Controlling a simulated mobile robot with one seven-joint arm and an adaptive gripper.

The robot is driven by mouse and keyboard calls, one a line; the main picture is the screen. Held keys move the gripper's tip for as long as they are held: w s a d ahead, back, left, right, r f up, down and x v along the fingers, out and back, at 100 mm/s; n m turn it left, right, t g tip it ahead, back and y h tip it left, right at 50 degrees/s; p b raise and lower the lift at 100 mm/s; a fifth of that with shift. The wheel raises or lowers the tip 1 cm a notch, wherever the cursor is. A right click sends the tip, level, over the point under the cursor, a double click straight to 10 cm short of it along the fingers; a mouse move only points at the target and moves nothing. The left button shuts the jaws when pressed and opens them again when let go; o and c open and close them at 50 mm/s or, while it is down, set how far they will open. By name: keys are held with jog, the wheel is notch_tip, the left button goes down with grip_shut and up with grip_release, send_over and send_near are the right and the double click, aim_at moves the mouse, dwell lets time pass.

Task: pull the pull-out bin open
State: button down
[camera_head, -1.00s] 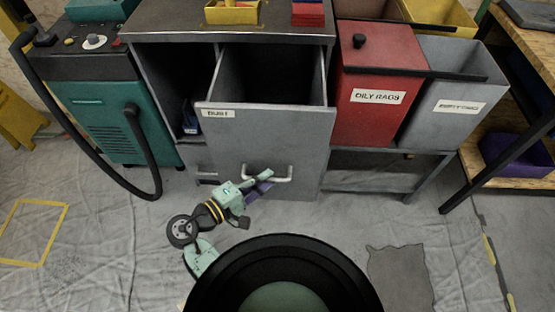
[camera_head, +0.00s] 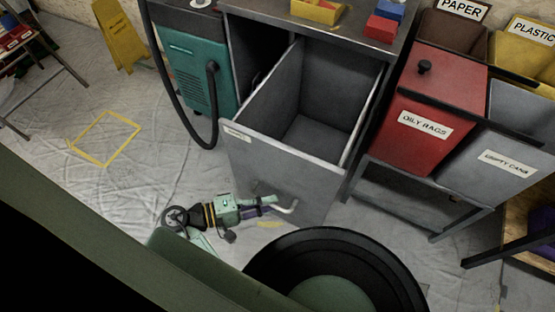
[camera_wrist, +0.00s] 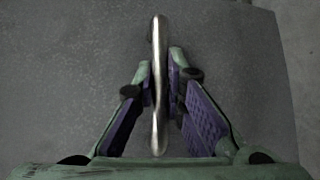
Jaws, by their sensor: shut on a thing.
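The grey pull-out bin (camera_head: 270,172) stands out from the cabinet, with its empty inside and floor showing in the head view. A label sits at the top left of its front. My gripper (camera_head: 272,205) is at the bin's front, low down, shut on the metal handle (camera_head: 291,207). In the wrist view the handle (camera_wrist: 158,60) runs upright between the two purple-padded fingers of my gripper (camera_wrist: 160,75). The bin's grey front (camera_wrist: 70,60) fills most of the area behind it.
A teal machine (camera_head: 190,70) with a black hose stands left of the bin. A red oily rags bin (camera_head: 430,95) and a grey empty cans bin (camera_head: 505,145) stand on a rack to the right. Wrinkled sheeted floor (camera_head: 110,190) is clear at left.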

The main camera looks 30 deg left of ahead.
jog(key=shift+s+r, duration=0.1)
jog(key=shift+s, duration=0.05)
jog(key=c, duration=1.7)
grip_release()
jog(key=shift+o, duration=0.2)
